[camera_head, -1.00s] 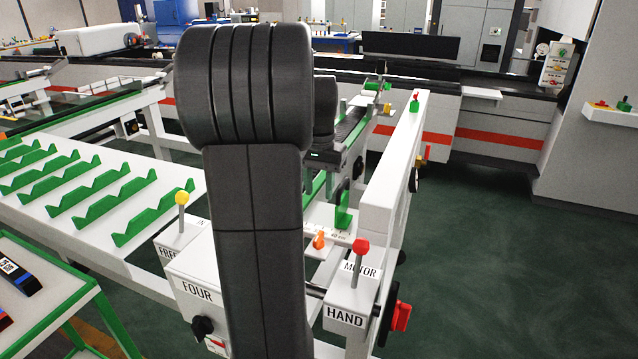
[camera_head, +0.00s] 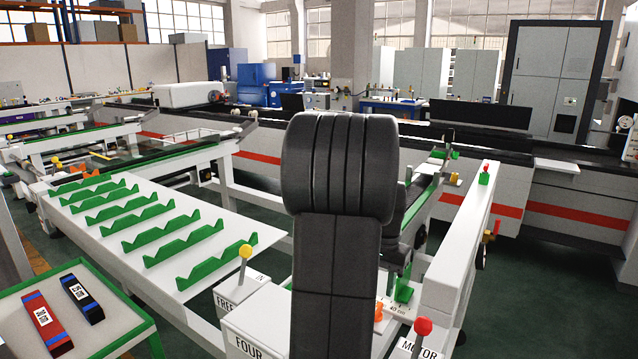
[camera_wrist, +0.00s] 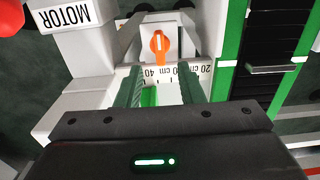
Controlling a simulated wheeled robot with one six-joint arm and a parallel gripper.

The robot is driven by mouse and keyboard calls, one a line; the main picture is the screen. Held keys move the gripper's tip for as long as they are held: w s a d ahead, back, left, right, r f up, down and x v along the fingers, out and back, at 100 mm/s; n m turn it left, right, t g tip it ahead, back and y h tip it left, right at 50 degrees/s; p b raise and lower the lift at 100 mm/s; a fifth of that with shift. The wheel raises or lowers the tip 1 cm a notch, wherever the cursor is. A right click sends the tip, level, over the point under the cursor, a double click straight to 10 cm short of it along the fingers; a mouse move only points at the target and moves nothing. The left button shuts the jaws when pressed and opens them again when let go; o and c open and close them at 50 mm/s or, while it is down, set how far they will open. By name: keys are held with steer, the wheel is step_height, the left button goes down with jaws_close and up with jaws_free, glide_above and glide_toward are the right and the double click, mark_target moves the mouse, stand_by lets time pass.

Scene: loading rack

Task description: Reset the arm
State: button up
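My arm rises as a thick black column in the middle of the head view and hides my gripper there. Beyond the fingertips are a white scale strip (camera_wrist: 182,72) marked in cm and an orange knob (camera_wrist: 160,46). A small green part (camera_wrist: 149,96) shows between the fingers; I cannot tell whether they touch it.
A white control box marked MOTOR (camera_head: 418,347) with a red-knobbed lever (camera_head: 423,327) stands right of my arm. A yellow-knobbed lever (camera_head: 245,252) stands left. A white rack with green notched holders (camera_head: 187,245) and a green-edged table (camera_head: 115,335) with red and black boxes lie left.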

step_height(320, 180, down, 6)
steer(key=shift+f, duration=0.1)
stand_by(0.4)
